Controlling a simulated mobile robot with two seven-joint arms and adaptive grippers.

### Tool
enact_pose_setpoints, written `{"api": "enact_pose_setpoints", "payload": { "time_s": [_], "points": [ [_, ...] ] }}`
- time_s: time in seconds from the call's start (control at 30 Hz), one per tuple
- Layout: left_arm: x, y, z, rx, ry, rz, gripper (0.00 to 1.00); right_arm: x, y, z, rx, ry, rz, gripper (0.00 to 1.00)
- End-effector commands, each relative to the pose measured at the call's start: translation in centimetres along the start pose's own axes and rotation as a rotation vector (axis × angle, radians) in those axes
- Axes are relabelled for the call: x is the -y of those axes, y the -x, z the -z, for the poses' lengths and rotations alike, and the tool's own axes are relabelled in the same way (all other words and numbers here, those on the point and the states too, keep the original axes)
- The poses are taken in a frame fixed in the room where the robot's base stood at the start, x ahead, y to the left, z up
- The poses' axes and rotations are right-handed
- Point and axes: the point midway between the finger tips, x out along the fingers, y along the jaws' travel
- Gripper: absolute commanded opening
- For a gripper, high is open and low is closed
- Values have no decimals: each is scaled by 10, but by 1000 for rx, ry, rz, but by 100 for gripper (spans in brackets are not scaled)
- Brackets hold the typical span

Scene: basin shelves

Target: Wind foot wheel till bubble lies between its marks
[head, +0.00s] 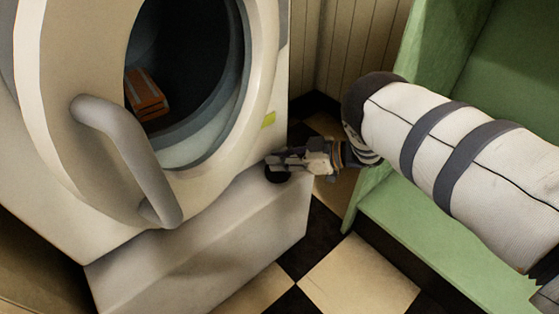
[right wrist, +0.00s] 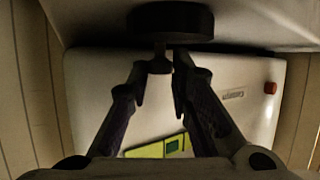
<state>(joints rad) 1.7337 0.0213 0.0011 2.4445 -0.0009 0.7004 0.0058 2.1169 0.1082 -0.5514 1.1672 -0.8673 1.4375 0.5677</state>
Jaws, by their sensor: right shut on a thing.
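The foot wheel (head: 277,176) is a dark disc low at the front right corner of the white machine, just above the pale plinth. In the right wrist view the dark disc (right wrist: 170,20) fills the top, with a short narrower stem (right wrist: 160,64) attached. My right gripper (head: 283,161) is at the wheel, and its fingertips (right wrist: 161,82) are shut on that stem. My left gripper is not in view.
The machine's round door (head: 68,120) stands open with a thick handle, left of the gripper. An orange block (head: 146,96) lies inside the drum. A green shelf unit (head: 425,235) stands close on the right, under my right arm. Checkered floor (head: 358,275) is clear in front.

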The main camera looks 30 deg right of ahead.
Motion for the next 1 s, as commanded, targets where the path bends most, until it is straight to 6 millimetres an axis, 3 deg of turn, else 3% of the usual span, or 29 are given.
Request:
{"api": "enact_pose_setpoints", "payload": {
  "time_s": [0.3,0.87,0.9,0.97,1.0],
  "points": [
    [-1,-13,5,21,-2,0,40,0,-2,-3,5,51,126,0],
    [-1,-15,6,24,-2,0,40,0,-1,-1,4,62,157,0],
    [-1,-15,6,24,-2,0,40,0,-1,-1,4,62,157,26],
    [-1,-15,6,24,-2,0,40,0,-1,-1,4,62,156,38],
    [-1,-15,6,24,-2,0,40,0,-1,-1,3,62,156,38]
  ]
}}
